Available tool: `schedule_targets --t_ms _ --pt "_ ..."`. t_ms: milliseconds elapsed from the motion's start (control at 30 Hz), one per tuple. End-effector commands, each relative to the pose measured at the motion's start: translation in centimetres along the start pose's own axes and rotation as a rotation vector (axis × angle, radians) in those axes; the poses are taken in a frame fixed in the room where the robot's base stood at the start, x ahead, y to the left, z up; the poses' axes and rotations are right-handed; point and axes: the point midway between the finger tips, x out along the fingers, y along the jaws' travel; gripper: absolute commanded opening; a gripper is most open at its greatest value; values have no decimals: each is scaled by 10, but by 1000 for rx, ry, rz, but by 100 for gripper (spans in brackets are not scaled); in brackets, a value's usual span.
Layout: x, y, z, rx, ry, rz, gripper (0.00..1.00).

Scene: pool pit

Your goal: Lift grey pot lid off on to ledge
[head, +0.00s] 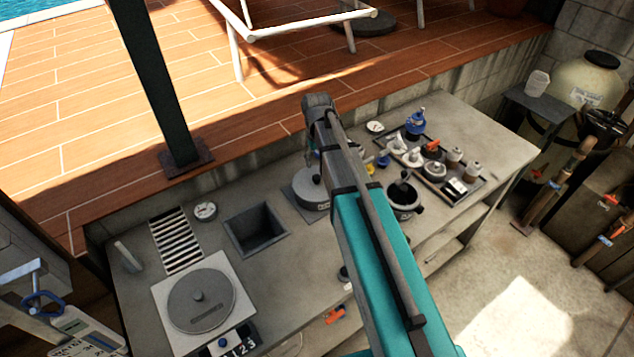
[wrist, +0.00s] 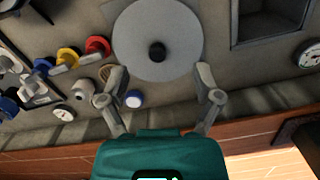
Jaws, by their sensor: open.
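The grey pot lid (wrist: 157,28) is a round disc with a black knob (wrist: 157,52), seen from above in the wrist view. It sits on the pot, and in the head view (head: 308,184) it is partly hidden by my arm. My gripper (wrist: 161,72) is open and empty, with its fingers spread on either side of the lid's near part in the wrist view. I cannot tell its height over the lid. The ledge, a raised deck of reddish boards (head: 250,150), runs behind the counter; its edge also shows in the wrist view (wrist: 235,137).
A square basin (head: 256,231) lies left of the pot. A tray (head: 467,197) with several small fittings and a black pot (head: 404,196) stand to the right. A dark post (head: 160,90) rises from the deck. A large grey disc (head: 203,300) lies front left.

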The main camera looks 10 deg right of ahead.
Motion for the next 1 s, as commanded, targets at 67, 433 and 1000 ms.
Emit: schedule_targets --t_ms 67,433,1000 --pt "-7 3 -30 -19 -12 1 82" --pt "-13 7 -64 -58 -35 2 82" --pt "-1 6 -63 -59 -35 2 82"
